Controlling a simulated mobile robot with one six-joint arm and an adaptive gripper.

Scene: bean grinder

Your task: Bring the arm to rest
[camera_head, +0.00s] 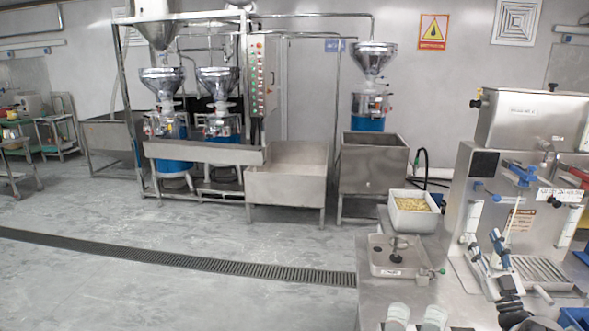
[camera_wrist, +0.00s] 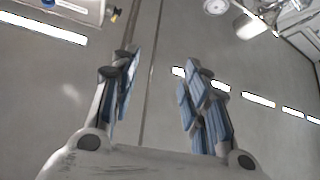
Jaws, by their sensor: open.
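My gripper (camera_head: 486,246) is at the lower right of the head view, its blue-padded fingers pointing up in front of the steel machine (camera_head: 484,194). The wrist view shows the gripper (camera_wrist: 162,72) open, with a clear gap and nothing between the fingers. Behind the fingers there is a grey ceiling (camera_wrist: 270,136) with bright light strips. Whether the gripper touches the machine cannot be told.
Grinders (camera_head: 220,120) and steel tanks (camera_head: 288,180) stand behind. The grey floor (camera_head: 150,285) at left is clear.

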